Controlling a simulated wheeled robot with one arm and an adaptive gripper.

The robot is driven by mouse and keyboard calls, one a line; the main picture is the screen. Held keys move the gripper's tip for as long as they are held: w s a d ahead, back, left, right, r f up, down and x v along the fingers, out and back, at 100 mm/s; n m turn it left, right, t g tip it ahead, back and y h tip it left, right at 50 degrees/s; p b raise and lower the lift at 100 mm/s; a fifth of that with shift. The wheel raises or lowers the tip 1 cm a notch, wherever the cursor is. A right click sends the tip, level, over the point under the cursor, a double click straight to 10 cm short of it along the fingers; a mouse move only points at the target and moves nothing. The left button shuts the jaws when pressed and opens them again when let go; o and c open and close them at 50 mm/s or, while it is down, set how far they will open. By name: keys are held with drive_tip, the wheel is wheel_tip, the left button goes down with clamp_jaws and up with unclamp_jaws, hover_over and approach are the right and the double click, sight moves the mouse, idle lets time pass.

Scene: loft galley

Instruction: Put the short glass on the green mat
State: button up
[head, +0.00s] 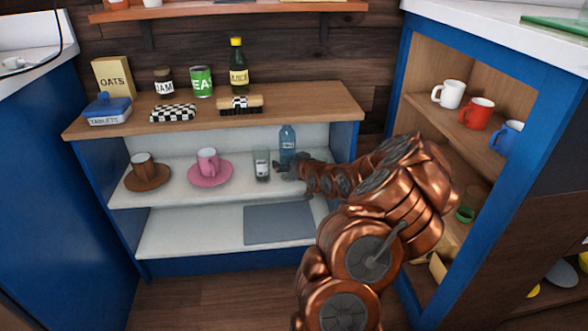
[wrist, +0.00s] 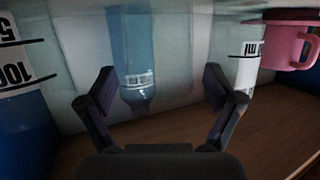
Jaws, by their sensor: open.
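The short glass (head: 262,165) stands on the middle white shelf, clear with a white marked label. In the upside-down wrist view, what appears to be its label (wrist: 247,66) shows beside and partly behind the right finger. My gripper (head: 284,170) is open and empty, just right of the glass in the head view. In the wrist view my gripper (wrist: 160,95) has a blue bottle (wrist: 137,60) in the gap between its fingers, farther off. A flat green piece, seemingly the green mat (head: 556,25), lies on the white counter at the upper right, partly cut off.
The blue bottle (head: 288,141) stands close behind my gripper. A pink cup (head: 207,161) on a saucer is left of the glass, a brown cup (head: 143,165) farther left. A marked container (wrist: 25,75) is at the wrist view's left. A grey mat (head: 279,224) lies on the lower shelf.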

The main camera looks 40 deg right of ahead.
drive_tip(key=shift+c, duration=0.3)
drive_tip(key=c, duration=1.4)
drive_tip(key=shift+r+p, duration=0.3)
drive_tip(key=shift+r, duration=0.2)
drive_tip(key=s+a+r+b, duration=0.2)
drive_tip(key=s+a+b, duration=0.1)
drive_tip(key=s, duration=0.3)
drive_tip(key=s+a+r+n+y+b, duration=0.1)
drive_tip(key=s+a+r+b, duration=0.2)
drive_tip(key=s+a, duration=0.3)
drive_tip(key=shift+s+n, duration=0.3)
drive_tip(key=shift+s, duration=0.35)
